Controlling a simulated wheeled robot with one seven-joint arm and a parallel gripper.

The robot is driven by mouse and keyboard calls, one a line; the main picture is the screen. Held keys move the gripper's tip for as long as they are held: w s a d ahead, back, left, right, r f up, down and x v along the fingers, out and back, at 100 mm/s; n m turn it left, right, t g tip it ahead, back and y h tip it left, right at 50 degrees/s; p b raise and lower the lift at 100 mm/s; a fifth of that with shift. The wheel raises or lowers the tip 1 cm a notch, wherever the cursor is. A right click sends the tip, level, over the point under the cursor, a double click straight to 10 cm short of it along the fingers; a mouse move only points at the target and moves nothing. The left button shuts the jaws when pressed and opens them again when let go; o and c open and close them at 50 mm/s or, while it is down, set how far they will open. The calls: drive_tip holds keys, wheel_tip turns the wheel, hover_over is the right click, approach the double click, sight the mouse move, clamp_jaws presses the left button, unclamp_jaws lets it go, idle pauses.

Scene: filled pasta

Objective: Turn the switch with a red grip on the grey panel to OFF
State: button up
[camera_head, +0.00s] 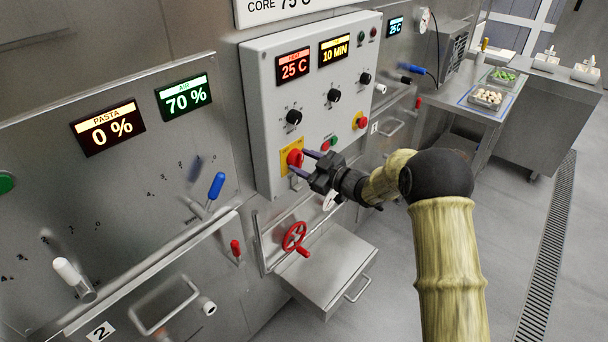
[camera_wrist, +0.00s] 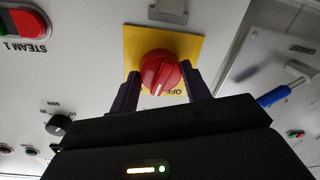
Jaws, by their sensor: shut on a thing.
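The switch with a red grip (camera_head: 294,158) sits on a yellow plate (camera_head: 284,171) low on the left of the grey panel (camera_head: 262,110). My gripper (camera_head: 303,163) reaches it from the right, with one dark finger on each side of the grip. In the wrist view the red grip (camera_wrist: 161,73) lies between the fingertips of my gripper (camera_wrist: 160,80), which are shut on it. The word OFF shows upside down on the yellow plate (camera_wrist: 135,42) just below the grip. A pale line on the grip's face points roughly toward that word; its exact angle is hard to tell.
A red emergency button (camera_head: 361,122) and black knobs (camera_head: 294,117) share the panel. A red handwheel (camera_head: 294,236) and a steel drawer (camera_head: 330,270) are below. A blue-handled lever (camera_head: 216,186) stands out at left. The floor at right is clear.

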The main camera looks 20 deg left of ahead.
drive_tip(key=n+b, duration=0.5)
drive_tip(key=b, duration=0.2)
drive_tip(key=n+b, duration=0.5)
drive_tip(key=b, duration=0.3)
drive_tip(key=shift+n+t+h, duration=0.3)
drive_tip(key=shift+n, duration=0.1)
drive_tip(key=o, duration=1)
drive_tip(key=shift+r, duration=0.1)
